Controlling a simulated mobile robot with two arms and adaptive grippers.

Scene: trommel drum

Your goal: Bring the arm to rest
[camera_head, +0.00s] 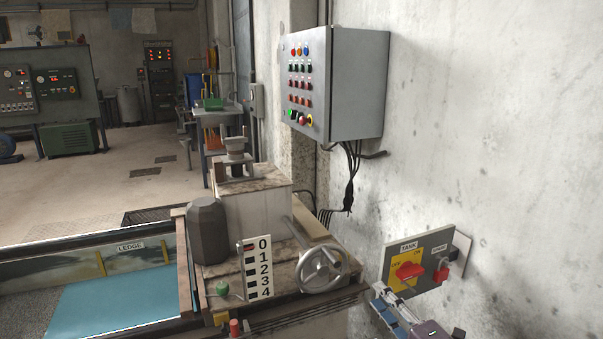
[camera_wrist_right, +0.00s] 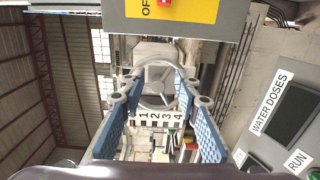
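My right gripper (camera_head: 388,300) is at the lower right of the head view, just below the TANK switch panel. It is open, and in the wrist view its two blue-padded fingers (camera_wrist_right: 156,95) stand wide apart with nothing between them. The grey TANK panel (camera_head: 432,247) carries a red rotary knob (camera_head: 409,271) on a yellow plate and a smaller red switch (camera_head: 441,270). The yellow plate (camera_wrist_right: 195,8) also shows at the top of the wrist view. I cannot tell the exact gap between fingers and panel. My left gripper is not in view.
A handwheel (camera_head: 322,268) and a 0–4 scale (camera_head: 258,268) are on the machine left of the gripper. A control cabinet (camera_head: 345,85) hangs on the concrete wall above. A LEDGE trough (camera_head: 131,246) lies at left. A WATER DOSES panel (camera_wrist_right: 290,110) shows in the wrist view.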

